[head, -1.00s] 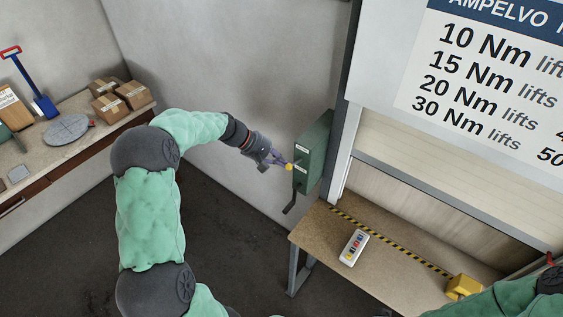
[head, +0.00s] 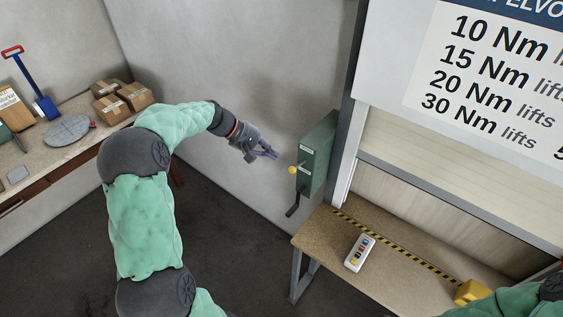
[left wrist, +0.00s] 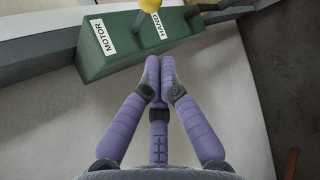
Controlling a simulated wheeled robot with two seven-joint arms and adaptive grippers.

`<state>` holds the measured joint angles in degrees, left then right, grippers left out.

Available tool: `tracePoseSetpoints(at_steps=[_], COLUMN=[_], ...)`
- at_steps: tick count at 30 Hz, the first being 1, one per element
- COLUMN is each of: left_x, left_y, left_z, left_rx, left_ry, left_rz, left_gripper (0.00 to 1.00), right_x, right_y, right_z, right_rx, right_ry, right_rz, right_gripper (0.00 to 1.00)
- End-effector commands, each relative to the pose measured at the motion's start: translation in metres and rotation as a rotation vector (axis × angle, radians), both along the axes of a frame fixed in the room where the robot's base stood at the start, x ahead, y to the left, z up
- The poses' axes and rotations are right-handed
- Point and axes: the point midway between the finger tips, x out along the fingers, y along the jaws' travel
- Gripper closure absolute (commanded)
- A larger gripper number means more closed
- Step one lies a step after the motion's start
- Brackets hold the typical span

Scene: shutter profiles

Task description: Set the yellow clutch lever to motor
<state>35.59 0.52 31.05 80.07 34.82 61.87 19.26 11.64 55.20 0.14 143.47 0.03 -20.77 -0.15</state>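The green clutch box (head: 318,155) is mounted beside the shutter frame, with a yellow-knobbed lever (head: 293,170) on its near face. In the left wrist view the box (left wrist: 95,65) carries a MOTOR label (left wrist: 103,36) and a HAND label (left wrist: 158,33). The yellow knob (left wrist: 150,4) is cut by the top edge, and its stem stands close to the HAND label. Which setting it rests in I cannot tell for sure. My left gripper (head: 272,153) is left of the knob, apart from it. Its purple fingertips (left wrist: 159,76) are together and hold nothing. My right gripper is out of view.
A dark crank handle (head: 292,209) hangs below the box. A bench (head: 325,238) to the right carries a button pad (head: 359,252) and a yellow object (head: 470,291). The left counter holds cardboard boxes (head: 123,99).

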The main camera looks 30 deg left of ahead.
Motion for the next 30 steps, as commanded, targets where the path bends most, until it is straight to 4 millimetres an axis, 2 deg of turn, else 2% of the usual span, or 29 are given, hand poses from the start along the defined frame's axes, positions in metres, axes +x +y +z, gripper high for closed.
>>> tracePoseSetpoints(at_steps=[3,9,30], left_x=[-0.007,-0.012,-0.013], left_y=[0.011,0.018,0.019], left_z=[0.011,0.022,0.023], left_rx=[0.000,-0.001,0.000], left_ry=[0.001,0.002,0.002], left_rz=[0.002,0.000,0.001], left_gripper=[1.00,1.00,1.00], right_x=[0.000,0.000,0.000], right_y=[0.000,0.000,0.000], right_z=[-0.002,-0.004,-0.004], right_rx=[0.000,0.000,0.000], right_ry=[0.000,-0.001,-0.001], right_rz=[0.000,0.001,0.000], right_gripper=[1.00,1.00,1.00])
